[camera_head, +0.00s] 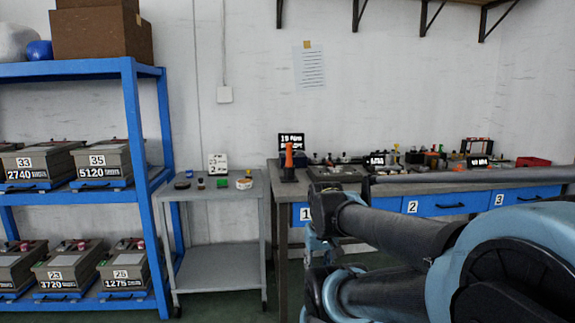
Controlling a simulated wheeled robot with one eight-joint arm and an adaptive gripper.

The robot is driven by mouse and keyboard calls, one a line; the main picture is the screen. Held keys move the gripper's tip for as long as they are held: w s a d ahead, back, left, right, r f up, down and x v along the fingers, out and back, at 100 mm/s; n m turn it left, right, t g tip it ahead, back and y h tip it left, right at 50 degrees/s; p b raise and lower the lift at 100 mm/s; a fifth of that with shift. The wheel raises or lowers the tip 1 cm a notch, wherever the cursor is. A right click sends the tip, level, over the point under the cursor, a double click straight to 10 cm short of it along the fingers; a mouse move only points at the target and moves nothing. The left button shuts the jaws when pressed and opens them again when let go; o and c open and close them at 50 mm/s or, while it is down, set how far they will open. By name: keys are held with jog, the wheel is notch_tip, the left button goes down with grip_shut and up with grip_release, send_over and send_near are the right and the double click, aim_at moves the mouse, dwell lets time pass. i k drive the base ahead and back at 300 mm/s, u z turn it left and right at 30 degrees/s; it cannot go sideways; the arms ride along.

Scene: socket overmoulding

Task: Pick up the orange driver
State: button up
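The orange driver (289,156) stands upright at the left end of the workbench (283,203). Its orange handle points up, and its lower part sits in or on a dark base (289,175); I cannot tell which. My arm comes in from the right and folds in front of the bench, its nearest visible joint below and right of the driver. No gripper fingers can be made out, and nothing visible of my arm touches the driver.
A black sign (291,141) stands behind the driver. Small parts and a red bin (533,162) line the bench, above blue drawers (434,205). A grey cart (217,256) with small items stands left of it. A blue rack (138,130) holds numbered boxes.

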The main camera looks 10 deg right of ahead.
aim_at(289, 162)
jog(key=i, duration=1)
